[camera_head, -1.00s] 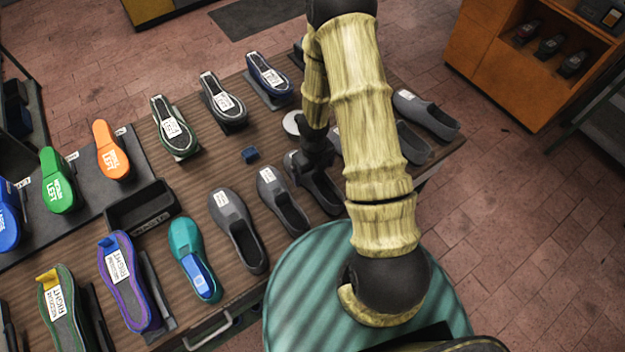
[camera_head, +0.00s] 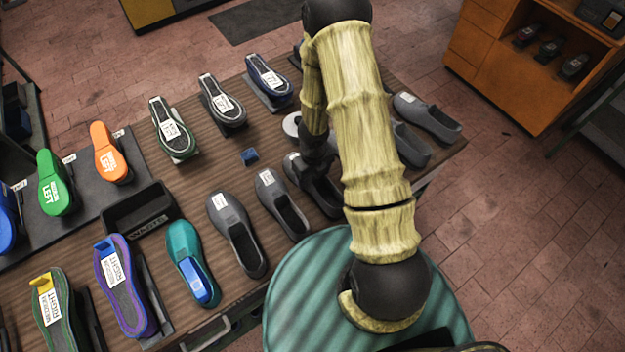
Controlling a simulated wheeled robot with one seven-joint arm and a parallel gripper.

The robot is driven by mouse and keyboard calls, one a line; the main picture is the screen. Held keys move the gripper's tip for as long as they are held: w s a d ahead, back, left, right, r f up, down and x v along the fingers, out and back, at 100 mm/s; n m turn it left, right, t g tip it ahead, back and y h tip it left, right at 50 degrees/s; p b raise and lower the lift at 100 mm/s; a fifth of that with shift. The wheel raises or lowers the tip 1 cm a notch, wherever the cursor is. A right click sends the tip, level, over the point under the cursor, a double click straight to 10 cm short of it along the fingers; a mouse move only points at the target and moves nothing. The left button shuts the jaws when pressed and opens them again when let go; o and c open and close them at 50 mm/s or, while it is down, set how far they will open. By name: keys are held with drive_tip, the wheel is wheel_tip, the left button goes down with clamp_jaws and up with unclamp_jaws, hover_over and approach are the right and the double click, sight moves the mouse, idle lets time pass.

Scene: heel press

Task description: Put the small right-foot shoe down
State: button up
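My gripper (camera_head: 318,156) is a dark shape low over the table, at the heel end of a dark grey shoe (camera_head: 322,190). The arm and wrist hide its fingers, so I cannot tell whether they are open or shut on that shoe. The shoe appears to lie at table level, in line with two other grey shoes (camera_head: 236,232) (camera_head: 281,203) to its left, which bear white labels. I cannot read a size or foot on the shoe at my gripper, so I cannot confirm that it is the small right-foot one.
The wooden table (camera_head: 215,160) also holds a teal shoe (camera_head: 192,262), a purple shoe (camera_head: 124,284), a black bin (camera_head: 141,208), a small blue block (camera_head: 250,156) and several labelled soles on stands. More grey shoes (camera_head: 427,115) lie right of my arm. Bare tabletop shows around the blue block.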

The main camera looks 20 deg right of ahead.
drive_tip(key=c, duration=0.3)
wheel_tip(320, 180, up, 18)
drive_tip(key=p, duration=0.8)
drive_tip(key=shift+p, duration=0.35)
